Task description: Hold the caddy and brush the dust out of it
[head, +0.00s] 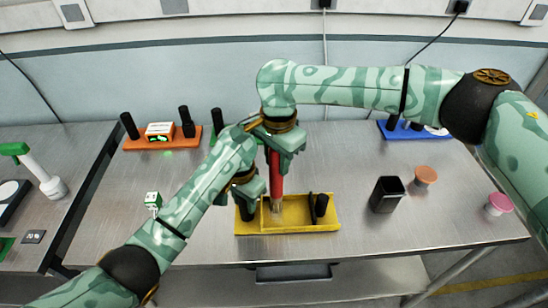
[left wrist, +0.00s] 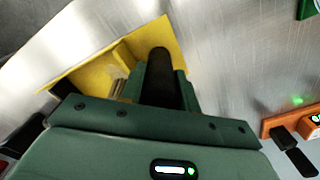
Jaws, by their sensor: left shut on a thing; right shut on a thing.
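The yellow caddy (head: 300,229) stands on the metal table near its front edge, with a black post at each end. My left gripper (head: 247,203) is shut on the caddy's left black post (left wrist: 158,78); the yellow body (left wrist: 88,74) shows beside it in the left wrist view. My right gripper (head: 279,152) is shut on a red-handled brush (head: 275,178) held upright, bristles down. The pale bristles (left wrist: 118,87) are at the caddy's inside, left of its middle. Whether they touch the floor, and any dust, I cannot tell.
A black cup (head: 386,195), an orange-topped jar (head: 426,175) and a pink-topped jar (head: 498,204) stand to the right. An orange caddy (head: 150,144) and a blue caddy (head: 408,134) are at the back. A small green-white box (head: 152,199) sits left of my left arm.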

